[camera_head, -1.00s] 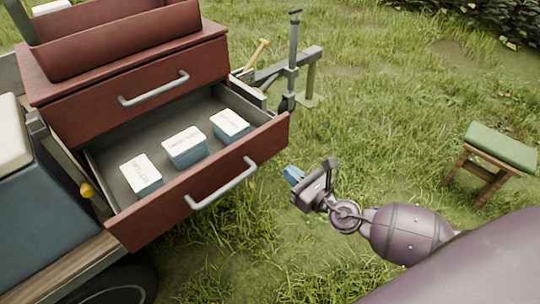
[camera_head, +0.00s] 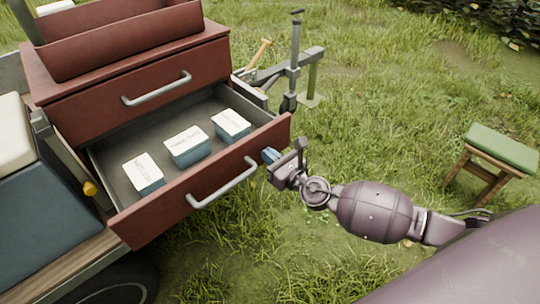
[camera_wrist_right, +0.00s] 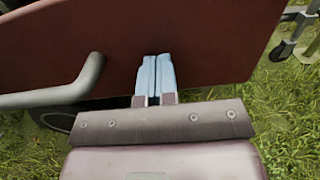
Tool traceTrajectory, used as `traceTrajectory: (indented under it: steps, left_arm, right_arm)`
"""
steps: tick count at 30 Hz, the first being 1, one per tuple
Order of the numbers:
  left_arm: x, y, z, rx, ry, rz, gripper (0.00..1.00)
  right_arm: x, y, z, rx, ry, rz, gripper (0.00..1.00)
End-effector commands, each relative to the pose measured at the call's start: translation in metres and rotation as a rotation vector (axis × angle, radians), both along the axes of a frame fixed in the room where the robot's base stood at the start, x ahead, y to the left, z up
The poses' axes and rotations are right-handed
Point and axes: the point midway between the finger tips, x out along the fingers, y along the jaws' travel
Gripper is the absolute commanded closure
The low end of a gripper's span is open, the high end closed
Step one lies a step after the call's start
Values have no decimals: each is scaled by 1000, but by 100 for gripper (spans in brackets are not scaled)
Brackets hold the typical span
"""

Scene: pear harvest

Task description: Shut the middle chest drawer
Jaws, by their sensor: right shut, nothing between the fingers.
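The middle drawer (camera_head: 162,218) of the red chest (camera_head: 66,108) is pulled out, its grey inside showing. Three white-topped blue boxes stand in it: a left one (camera_head: 144,172), a middle one (camera_head: 188,146) and a right one (camera_head: 231,125). A grey bar handle (camera_head: 222,186) is on its front. My right gripper (camera_head: 270,156) is shut and empty at the right end of the drawer front, right of the handle. In the right wrist view its blue fingertips (camera_wrist_right: 156,78) are together against or just before the red front (camera_wrist_right: 200,40); contact is unclear. My left gripper is out of view.
The closed upper drawer (camera_head: 140,95) has its own handle (camera_head: 156,90). A grey metal stand (camera_head: 293,62) is beyond the chest's right side. A green-topped stool (camera_head: 500,147) stands on the grass at right. Open grass lies between.

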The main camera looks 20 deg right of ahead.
Motion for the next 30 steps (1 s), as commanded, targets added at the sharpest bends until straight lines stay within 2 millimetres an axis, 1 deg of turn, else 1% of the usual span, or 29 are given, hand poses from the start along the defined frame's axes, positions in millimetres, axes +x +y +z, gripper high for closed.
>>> traceTrajectory:
  steps: [5, 8, 11, 14, 17, 25, 30]
  left_arm:
    - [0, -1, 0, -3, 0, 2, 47]
    - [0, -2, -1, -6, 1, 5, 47]
    - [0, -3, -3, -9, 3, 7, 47]
    - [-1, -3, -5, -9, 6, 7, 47]
    - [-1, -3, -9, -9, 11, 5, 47]
    - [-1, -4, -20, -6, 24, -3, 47]
    - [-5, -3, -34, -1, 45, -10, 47]
  right_arm:
    - [3, 1, 0, 1, 0, 0, 100]
    - [10, 4, 0, 2, 0, 0, 100]
    - [23, 8, 0, 2, -2, -1, 100]
    - [42, 14, 0, 3, -1, -1, 100]
    - [65, 22, -1, 2, 0, 0, 100]
    - [136, 45, -5, 2, 4, 0, 100]
    - [178, 59, -7, 0, 5, 0, 100]
